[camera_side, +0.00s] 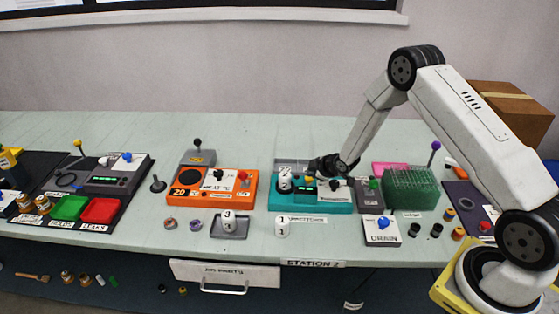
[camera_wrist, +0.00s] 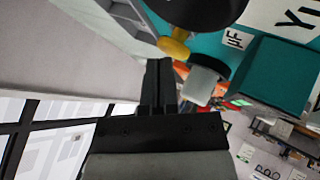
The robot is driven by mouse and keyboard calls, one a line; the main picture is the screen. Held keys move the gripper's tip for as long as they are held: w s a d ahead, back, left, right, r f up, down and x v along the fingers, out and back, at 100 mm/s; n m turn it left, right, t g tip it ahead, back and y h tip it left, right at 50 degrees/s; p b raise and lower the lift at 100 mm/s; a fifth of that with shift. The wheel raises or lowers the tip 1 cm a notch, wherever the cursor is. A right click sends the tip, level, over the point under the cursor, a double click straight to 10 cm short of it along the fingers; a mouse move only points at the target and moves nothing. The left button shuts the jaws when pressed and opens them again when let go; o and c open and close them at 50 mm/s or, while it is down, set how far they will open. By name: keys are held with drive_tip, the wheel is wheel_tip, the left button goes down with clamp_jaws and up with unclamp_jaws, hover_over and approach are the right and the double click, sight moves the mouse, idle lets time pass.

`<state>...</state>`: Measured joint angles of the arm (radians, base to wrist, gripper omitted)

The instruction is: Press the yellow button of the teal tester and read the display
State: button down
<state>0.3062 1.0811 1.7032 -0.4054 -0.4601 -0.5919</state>
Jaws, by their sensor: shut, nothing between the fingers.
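The teal tester (camera_side: 340,208) stands in the middle of the table in the side view, with a white tube marked 2 (camera_side: 285,182) at its left end. Its teal body (camera_wrist: 272,72) fills the upper right of the wrist view. My gripper (camera_side: 314,166) is over the back of the tester, shut and empty. In the wrist view its closed fingers (camera_wrist: 160,66) are close to a yellow knob-like part (camera_wrist: 175,46), likely the button; I cannot tell whether they touch. A grey-white cylinder (camera_wrist: 200,85) is beside the fingers. I cannot read the tester's display.
An orange device (camera_side: 240,200) stands left of the tester. A green rack (camera_side: 410,190) and a white box marked ORIGIN (camera_side: 382,230) stand to the right. A tube marked 1 (camera_side: 282,226) stands in front. The table behind the devices at left is clear.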

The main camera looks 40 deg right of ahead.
sight(311, 179)
drive_tip(key=shift+f, duration=0.55)
idle(0.8)
drive_tip(key=shift+r, duration=0.65)
drive_tip(key=shift+r, duration=2.85)
